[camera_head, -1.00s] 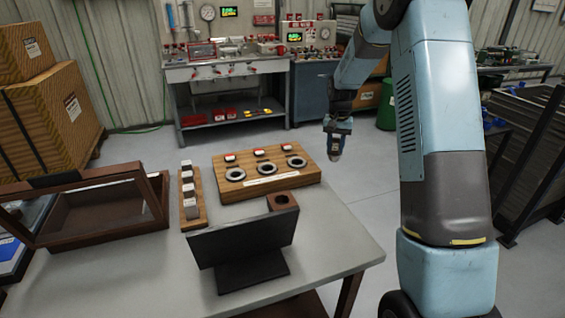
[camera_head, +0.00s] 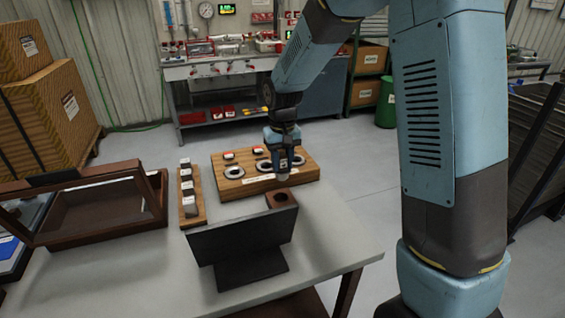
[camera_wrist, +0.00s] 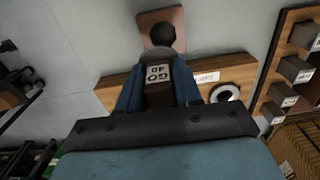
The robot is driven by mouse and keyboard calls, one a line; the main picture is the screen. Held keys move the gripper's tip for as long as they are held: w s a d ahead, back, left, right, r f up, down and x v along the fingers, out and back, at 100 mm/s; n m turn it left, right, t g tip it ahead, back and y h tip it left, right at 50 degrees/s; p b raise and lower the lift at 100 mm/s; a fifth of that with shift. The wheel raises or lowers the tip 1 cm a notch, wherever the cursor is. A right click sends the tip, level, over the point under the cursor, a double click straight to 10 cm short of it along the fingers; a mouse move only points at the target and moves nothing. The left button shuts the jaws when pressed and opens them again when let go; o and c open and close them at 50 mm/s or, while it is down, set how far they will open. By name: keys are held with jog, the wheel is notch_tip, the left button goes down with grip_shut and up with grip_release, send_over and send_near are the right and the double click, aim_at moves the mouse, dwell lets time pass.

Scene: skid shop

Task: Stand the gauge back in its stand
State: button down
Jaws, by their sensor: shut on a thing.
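The gauge (camera_wrist: 158,76) is a dark piece with a white "GO 40" label, held between my blue fingers in the wrist view. My gripper (camera_head: 284,171) is shut on it above the table in the head view, where only a small pale end of it (camera_head: 283,177) shows. The stand appears to be the small brown block (camera_head: 281,199) with a round hole, behind the dark panel. The block also shows in the wrist view (camera_wrist: 174,18), just beyond the gauge. A dark round shape overlaps it there; I cannot tell whether this is the hole or the gauge's end.
A wooden board (camera_head: 228,192) with several metal rings lies just behind the block, partly hidden by my gripper. A dark upright panel (camera_head: 242,238) stands in front of the block. A narrow rack of blocks (camera_head: 199,216) and an open brown-framed case (camera_head: 105,226) are to the left.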

aim_at(281, 180)
jog(key=shift+s+a+f, duration=0.1)
jog(key=shift+s+a, duration=0.15)
jog(key=shift+s, duration=0.15)
jog(key=shift+f, duration=3.75)
jog(key=shift+r, duration=0.1)
jog(key=shift+s+f, duration=0.1)
jog(key=shift+f, duration=0.9)
jog(key=shift+c, duration=1.4)
grip_release()
jog(key=shift+r, duration=4.5)
jog(key=shift+d, duration=0.1)
